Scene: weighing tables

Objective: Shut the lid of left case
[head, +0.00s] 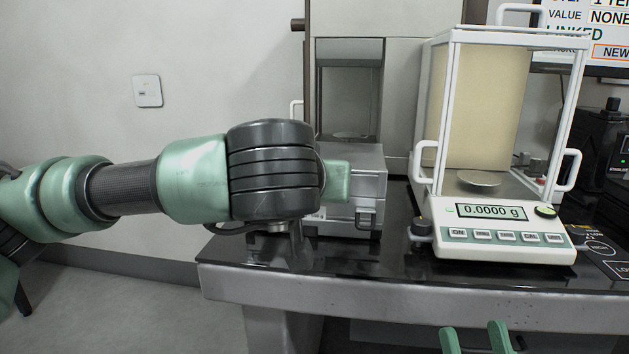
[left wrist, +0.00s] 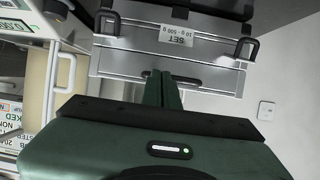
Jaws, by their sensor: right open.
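The left case is a silver metal box (head: 368,218) at the left end of the black table, partly hidden behind my left arm. Its lid (head: 365,158) lies down over the body, with a seam between them; I cannot tell whether it is fully flush. In the left wrist view the case front (left wrist: 128,38) appears upside down, with a "SET 10 g - 500 g" label and dark latches. My left gripper (head: 338,181) has its green fingers together (left wrist: 163,90), at the lid's front; contact is unclear. My right gripper (head: 473,338) is open and empty, low in front of the table.
A white balance (head: 500,234) reading 0.0000 g stands right of the case. Another glass-fronted cabinet (head: 350,90) stands behind the case. Dark equipment (head: 600,150) and a screen (head: 590,35) are at the right. The table's front edge (head: 440,300) is mostly clear.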

